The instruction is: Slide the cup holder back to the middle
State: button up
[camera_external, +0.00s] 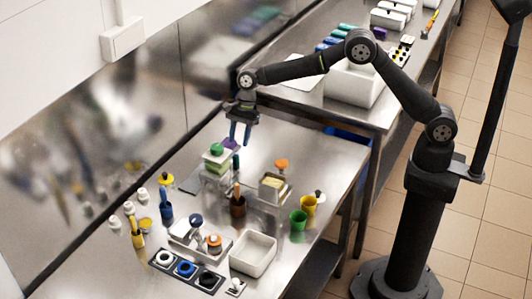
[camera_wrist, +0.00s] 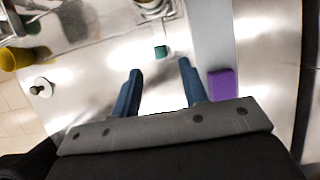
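The likeliest cup holder is a long black rack (camera_external: 213,290) with several round white, blue and black cups in it, at the front of the steel table; I cannot be sure of this. My gripper (camera_external: 240,134) hangs fingers-down over the back of the table, well away from that rack. In the wrist view its two blue fingers (camera_wrist: 161,78) are spread apart with nothing between them. A purple block (camera_external: 231,143) is close under the fingers; it also shows right of them in the wrist view (camera_wrist: 222,85). The rack cannot be made out in the wrist view.
A clear stand with green blocks (camera_external: 217,160) is just in front of my gripper. Mid-table hold a brown cup (camera_external: 238,207) and a butter-coloured block in a holder (camera_external: 273,185). A white bin (camera_external: 253,254) is beside the rack.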

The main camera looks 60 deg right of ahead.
aim_at(236, 155)
jog(key=x, duration=0.9)
jog(key=shift+f, duration=0.1)
grip_shut()
